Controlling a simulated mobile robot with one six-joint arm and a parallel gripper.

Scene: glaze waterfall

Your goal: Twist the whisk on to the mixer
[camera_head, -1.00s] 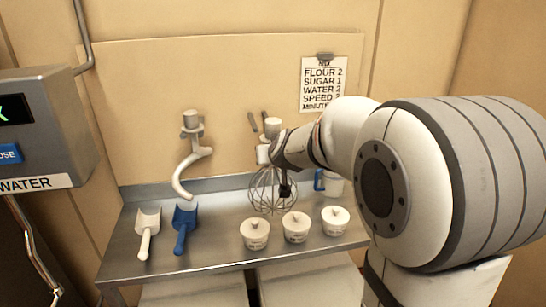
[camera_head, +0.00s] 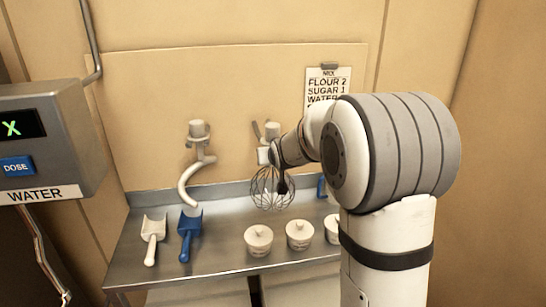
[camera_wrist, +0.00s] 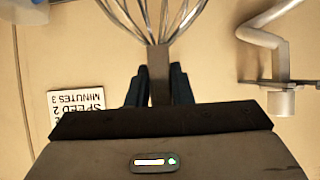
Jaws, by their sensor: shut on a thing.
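The whisk (camera_head: 266,189), a wire balloon with a grey shank, is in front of the back wall above the steel bench in the head view. My gripper (camera_head: 281,183) is at its right side there, partly hidden by my arm. In the wrist view the shank stands between the two dark fingers of my gripper (camera_wrist: 159,88), which is shut on it. The whisk's wires (camera_wrist: 155,18) fan out at the top of that view. I cannot tell whether the whisk touches the wall peg behind it. The mixer is not in view.
A dough hook (camera_head: 186,182) hangs on the wall to the left. A water doser (camera_head: 45,140) juts out at left. A recipe sheet (camera_head: 327,85) is on the wall.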

